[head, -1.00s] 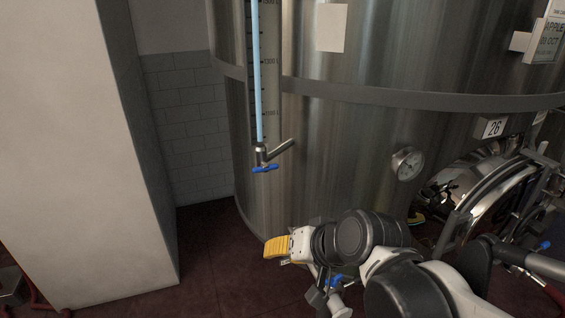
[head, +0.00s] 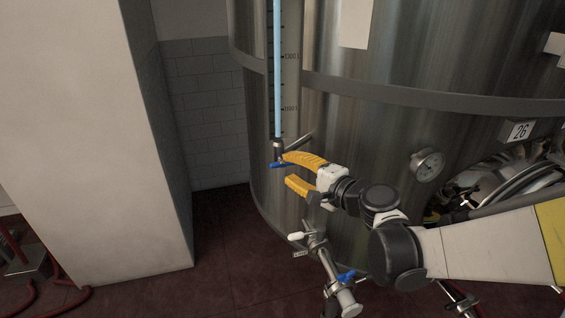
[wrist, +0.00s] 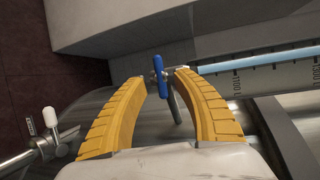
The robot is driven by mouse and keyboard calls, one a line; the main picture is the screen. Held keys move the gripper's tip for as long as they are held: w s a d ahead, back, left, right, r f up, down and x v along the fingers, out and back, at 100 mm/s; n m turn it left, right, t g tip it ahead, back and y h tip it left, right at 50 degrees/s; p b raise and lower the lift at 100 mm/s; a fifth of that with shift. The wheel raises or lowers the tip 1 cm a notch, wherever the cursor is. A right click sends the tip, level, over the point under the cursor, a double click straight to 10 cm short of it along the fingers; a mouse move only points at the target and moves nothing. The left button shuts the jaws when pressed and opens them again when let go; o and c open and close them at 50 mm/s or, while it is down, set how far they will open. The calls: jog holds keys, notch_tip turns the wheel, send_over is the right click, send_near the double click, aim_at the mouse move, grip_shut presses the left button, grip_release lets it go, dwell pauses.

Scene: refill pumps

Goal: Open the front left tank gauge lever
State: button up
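The blue gauge lever (wrist: 160,76) sits at the foot of the tank's level gauge. In the wrist view it lies just beyond and between the tips of my open yellow fingers. In the head view the lever (head: 282,164) lies roughly level, beside the upper fingertip; I cannot tell whether they touch. My gripper (head: 286,169) is open and empty, reaching in from the right. The gauge tube (head: 277,70) holds light blue liquid and runs upward above the lever. A short metal pipe (wrist: 174,104) joins the valve to the tank.
The steel tank (head: 400,125) curves close behind my gripper. Below stands a pipe fitting with a white-handled valve (head: 296,236) and a blue-handled valve (head: 346,277). A pale pillar (head: 85,150) stands left, with open floor between.

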aim_at(284, 165)
jog(key=shift+b+x, duration=0.35)
jog(key=shift+x, duration=1.5)
grip_shut()
